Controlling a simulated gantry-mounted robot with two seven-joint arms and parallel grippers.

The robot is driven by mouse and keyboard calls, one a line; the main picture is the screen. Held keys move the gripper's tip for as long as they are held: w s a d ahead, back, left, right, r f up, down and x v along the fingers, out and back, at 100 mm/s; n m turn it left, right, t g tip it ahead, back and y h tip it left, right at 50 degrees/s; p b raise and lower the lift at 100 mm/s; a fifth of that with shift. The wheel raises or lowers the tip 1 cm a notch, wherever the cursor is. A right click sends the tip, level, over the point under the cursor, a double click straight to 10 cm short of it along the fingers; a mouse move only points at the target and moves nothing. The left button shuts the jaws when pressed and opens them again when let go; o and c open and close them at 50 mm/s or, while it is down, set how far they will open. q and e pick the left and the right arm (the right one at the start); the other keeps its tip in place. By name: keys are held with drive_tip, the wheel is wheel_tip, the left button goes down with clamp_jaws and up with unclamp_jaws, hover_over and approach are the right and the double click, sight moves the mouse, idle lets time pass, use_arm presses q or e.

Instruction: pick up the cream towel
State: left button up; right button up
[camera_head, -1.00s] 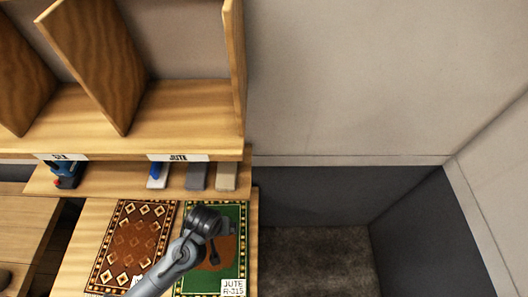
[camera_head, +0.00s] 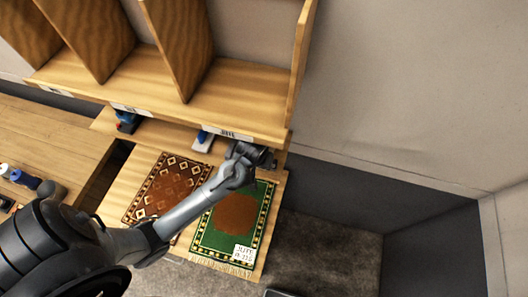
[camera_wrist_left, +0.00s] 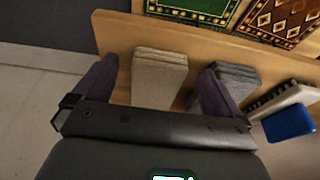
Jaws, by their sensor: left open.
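The cream towel (camera_wrist_left: 158,78) is a folded beige stack on a wooden ledge in the left wrist view. My left gripper (camera_wrist_left: 159,66) is open, with one dark purple finger to each side of the towel. The right-hand finger is close to the folded grey towel (camera_wrist_left: 236,82). I cannot tell how high the fingertips are above the ledge. In the head view my left gripper (camera_head: 262,157) is at the right end of the ledge below the shelf and hides both towels. My right gripper is not in view.
A white and blue item (camera_head: 203,139) and a blue tool (camera_head: 127,121) stand on the ledge. A brown rug (camera_head: 165,190) and a green rug (camera_head: 236,215) lie on the lower table. The shelf (camera_head: 230,85) overhangs behind. Floor is open at right.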

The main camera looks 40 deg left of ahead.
use_arm(q)
drive_tip(key=w, duration=0.1)
drive_tip(key=w+a+p, duration=0.1)
drive_tip(key=w, duration=0.1)
drive_tip(key=w+a, duration=0.1)
drive_tip(key=shift+w, duration=0.3)
drive_tip(key=shift+a+f+p, duration=0.1)
drive_tip(key=shift+f+p, duration=0.2)
drive_tip(key=shift+p, duration=0.05)
drive_tip(key=shift+f, duration=0.3)
drive_tip(key=shift+c, duration=0.3)
drive_tip(key=c, duration=1.1)
drive_tip(key=shift+r, duration=0.15)
